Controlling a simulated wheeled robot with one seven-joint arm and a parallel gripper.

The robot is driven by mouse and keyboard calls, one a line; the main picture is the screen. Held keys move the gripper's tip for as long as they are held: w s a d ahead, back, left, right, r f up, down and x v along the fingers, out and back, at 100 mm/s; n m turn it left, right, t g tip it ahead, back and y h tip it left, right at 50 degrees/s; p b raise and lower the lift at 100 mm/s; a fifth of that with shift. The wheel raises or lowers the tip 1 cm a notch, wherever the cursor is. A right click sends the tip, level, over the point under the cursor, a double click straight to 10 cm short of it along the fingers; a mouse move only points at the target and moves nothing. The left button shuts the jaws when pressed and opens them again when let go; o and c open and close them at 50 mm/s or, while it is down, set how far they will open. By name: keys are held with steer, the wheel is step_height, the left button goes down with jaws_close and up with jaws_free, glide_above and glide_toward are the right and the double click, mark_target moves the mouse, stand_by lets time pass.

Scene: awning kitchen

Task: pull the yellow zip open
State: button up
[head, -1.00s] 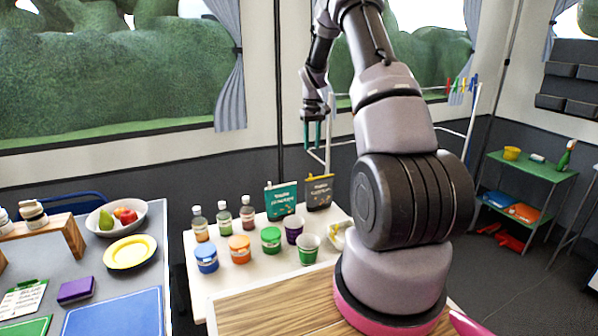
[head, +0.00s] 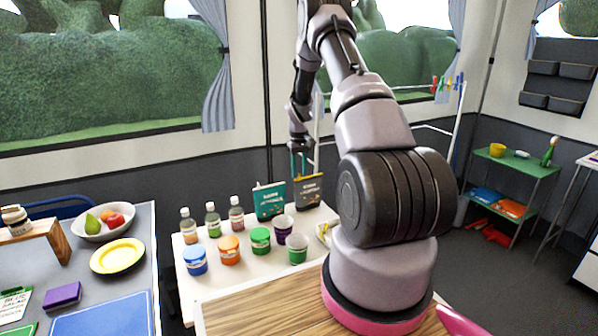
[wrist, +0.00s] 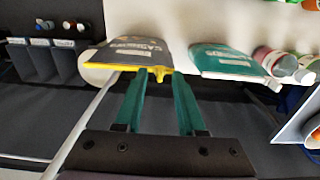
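A dark grey pouch (head: 309,192) with a yellow zip stands at the back of the white table, beside a teal pouch (head: 269,202). In the wrist view the dark pouch (wrist: 135,56) has its yellow zip (wrist: 134,69) along the edge facing me, with a small yellow pull tab (wrist: 160,74). My gripper (wrist: 160,80) is open, its two teal fingers either side of the tab and apart from it. In the head view my gripper (head: 301,168) hangs just above the dark pouch. The teal pouch (wrist: 225,60) is right of the fingers in the wrist view.
Several bottles (head: 213,220) and colored jars (head: 229,250) stand left of and in front of the pouches. A white drying rack (head: 318,130) rises close behind my gripper. A yellow plate (head: 118,256) is on the left counter.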

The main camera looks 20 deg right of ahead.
steer(key=shift+c, duration=0.3)
jaws_close()
stand_by(0.4)
steer(key=shift+d, duration=0.1)
stand_by(0.6)
